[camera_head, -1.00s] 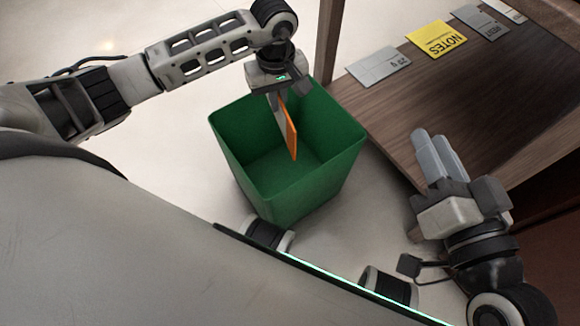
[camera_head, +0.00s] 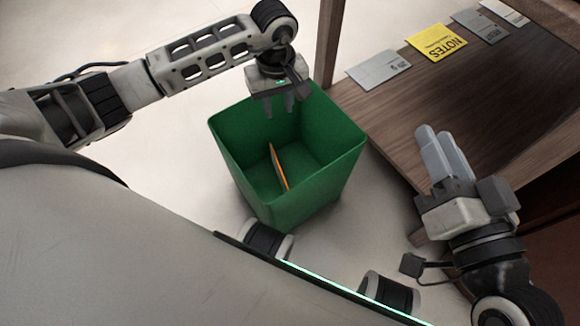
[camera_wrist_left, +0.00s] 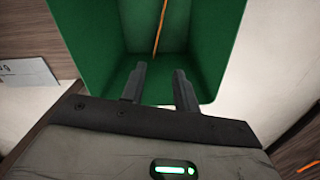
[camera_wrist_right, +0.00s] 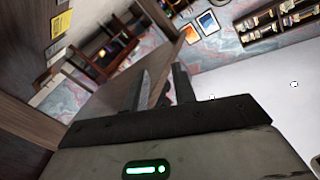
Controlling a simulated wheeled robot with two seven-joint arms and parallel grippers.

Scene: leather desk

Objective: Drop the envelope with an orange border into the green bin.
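The envelope with an orange border (camera_head: 279,168) is inside the green bin (camera_head: 345,150), seen nearly edge-on and tilted. In the left wrist view the envelope (camera_wrist_left: 160,28) shows as a thin orange-edged strip within the bin (camera_wrist_left: 215,60). My left gripper (camera_head: 281,112) is over the bin's far rim, open and empty, with its fingers apart and clear of the envelope. My right gripper (camera_head: 440,150) is over the desk's near edge, right of the bin. Its fingers are apart in the right wrist view (camera_wrist_right: 160,88), with nothing between them.
The desk edge and leg stand close to the bin's right. Pale floor is free left of the bin.

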